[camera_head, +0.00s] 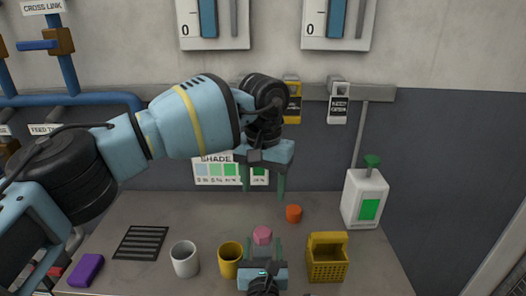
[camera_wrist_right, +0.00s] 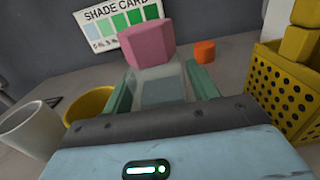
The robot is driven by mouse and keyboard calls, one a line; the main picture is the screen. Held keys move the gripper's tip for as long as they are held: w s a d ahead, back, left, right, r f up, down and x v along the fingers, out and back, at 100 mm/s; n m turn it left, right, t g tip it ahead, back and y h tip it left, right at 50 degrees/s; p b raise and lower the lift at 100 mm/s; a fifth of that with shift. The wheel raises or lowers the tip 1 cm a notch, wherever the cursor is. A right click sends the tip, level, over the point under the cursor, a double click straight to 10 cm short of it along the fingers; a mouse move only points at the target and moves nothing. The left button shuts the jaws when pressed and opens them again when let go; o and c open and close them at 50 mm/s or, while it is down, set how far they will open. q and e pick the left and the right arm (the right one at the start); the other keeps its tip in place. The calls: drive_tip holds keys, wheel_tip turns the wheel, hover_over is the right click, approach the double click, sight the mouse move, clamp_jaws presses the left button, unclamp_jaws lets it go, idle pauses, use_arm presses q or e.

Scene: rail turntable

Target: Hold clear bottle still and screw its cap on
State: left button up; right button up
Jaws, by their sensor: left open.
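The clear bottle (camera_wrist_right: 160,90) stands upright between the fingers of my right gripper (camera_wrist_right: 162,88), which look closed against its sides. In the head view, my right gripper (camera_head: 263,248) is at the front of the table. A pink cap (camera_wrist_right: 146,43) sits on top of the bottle; it also shows in the head view (camera_head: 262,235). I cannot tell how tightly it is seated. My left gripper (camera_head: 262,192) is open and empty, its fingers pointing down, above and behind the bottle. The lower part of the bottle is hidden by my right gripper.
An orange cap-like piece (camera_head: 293,213) lies behind and right of the bottle. A yellow mug (camera_head: 229,262) and white cup (camera_head: 184,260) stand left, a yellow basket (camera_head: 327,267) right. A white jug (camera_head: 364,199) stands back right. A black grille (camera_head: 141,243) and purple block (camera_head: 86,270) lie left.

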drive_tip(key=shift+o, duration=0.9)
drive_tip(key=s, duration=1.2)
